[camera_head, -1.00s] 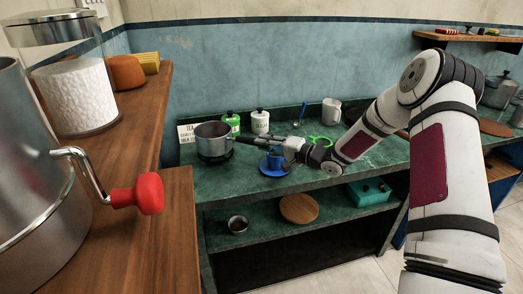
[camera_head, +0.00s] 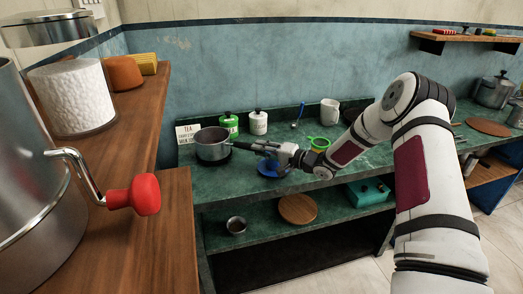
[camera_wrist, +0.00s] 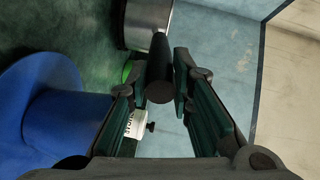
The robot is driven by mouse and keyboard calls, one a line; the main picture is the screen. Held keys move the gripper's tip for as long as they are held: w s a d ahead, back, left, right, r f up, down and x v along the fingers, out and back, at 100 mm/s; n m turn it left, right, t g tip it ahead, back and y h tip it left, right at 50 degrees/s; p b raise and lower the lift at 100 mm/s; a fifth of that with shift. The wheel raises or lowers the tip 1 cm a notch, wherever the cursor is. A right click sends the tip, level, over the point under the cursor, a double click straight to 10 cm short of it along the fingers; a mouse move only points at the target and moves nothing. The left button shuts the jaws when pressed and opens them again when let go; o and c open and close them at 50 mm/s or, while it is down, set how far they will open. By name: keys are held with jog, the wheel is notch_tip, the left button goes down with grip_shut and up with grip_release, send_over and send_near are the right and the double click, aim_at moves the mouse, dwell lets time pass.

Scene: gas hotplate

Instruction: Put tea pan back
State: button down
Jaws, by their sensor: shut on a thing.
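The tea pan (camera_head: 212,151) is a grey metal pot with a long dark handle. It is upright at the left of the green counter, over or beside the dark hotplate (camera_head: 230,157), which it mostly hides. I cannot tell whether its base touches anything. My gripper (camera_head: 268,150) is at the handle, to the right of the pot. In the wrist view, the fingers of my gripper (camera_wrist: 162,88) close around the dark handle (camera_wrist: 160,70). The pot's side (camera_wrist: 148,22) shows at the top of that view.
A blue cup and saucer (camera_head: 270,168) sits below my gripper, large in the wrist view (camera_wrist: 55,115). A tea sign (camera_head: 187,134), green canister (camera_head: 229,124), white canister (camera_head: 258,122) and white mug (camera_head: 330,112) stand behind. A green strainer (camera_head: 319,143) lies right.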

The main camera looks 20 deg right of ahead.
jog(key=c, duration=1.7)
grip_release()
